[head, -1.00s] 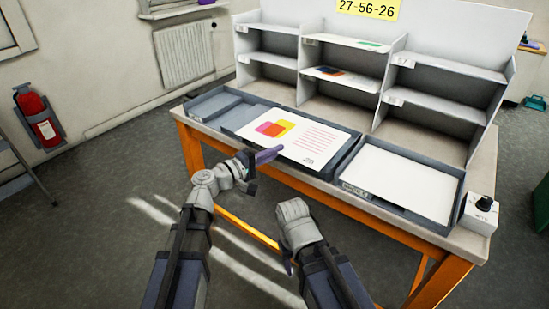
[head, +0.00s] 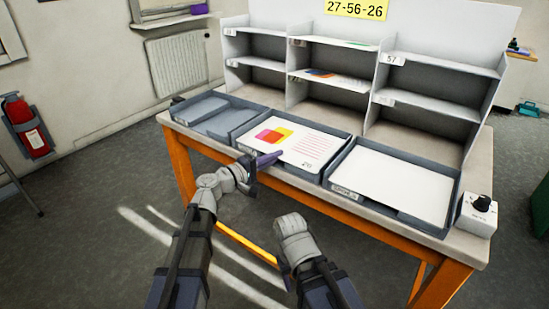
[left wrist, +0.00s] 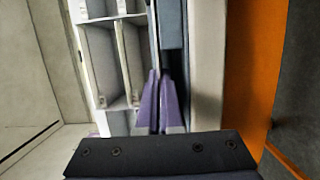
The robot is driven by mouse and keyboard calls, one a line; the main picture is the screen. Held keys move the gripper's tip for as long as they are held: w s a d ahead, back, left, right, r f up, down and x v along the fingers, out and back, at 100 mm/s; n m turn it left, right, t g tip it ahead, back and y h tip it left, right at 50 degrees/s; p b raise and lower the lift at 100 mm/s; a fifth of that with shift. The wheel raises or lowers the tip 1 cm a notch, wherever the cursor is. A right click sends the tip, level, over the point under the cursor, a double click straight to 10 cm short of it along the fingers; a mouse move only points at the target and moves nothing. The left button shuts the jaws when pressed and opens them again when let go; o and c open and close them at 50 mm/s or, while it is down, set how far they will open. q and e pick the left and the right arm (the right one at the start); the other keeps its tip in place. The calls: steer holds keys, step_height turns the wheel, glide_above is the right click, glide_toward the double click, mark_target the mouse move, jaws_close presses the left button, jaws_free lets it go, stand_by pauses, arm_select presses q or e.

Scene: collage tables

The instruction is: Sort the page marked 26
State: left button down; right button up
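The page (head: 290,142) has a pink, orange and yellow print, red lines and a small mark at its lower right that looks like 26. It lies in the middle tray (head: 264,155). My left gripper (head: 270,158), with purple fingers, is at that tray's front edge, by the page's near side. The left wrist view shows its two fingers (left wrist: 160,100) with a narrow gap and no page visible between them. My right gripper (head: 290,262) is low in front of the table; its fingers are mostly hidden. A yellow sign (head: 357,9) reads 27-56-26.
A grey rack (head: 375,60) of shelves stands at the back; its middle column holds printed sheets (head: 330,77). The left tray (head: 205,112) looks bare. The right tray (head: 440,222) holds a blank white sheet (head: 390,180). A knob box (head: 478,215) sits at the table's right end.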

arm_select(q)
steer(key=c, duration=1.6)
jaws_free()
steer(key=c, duration=1)
jaws_free()
steer(key=v, duration=0.8)
steer(key=shift+w, duration=0.1)
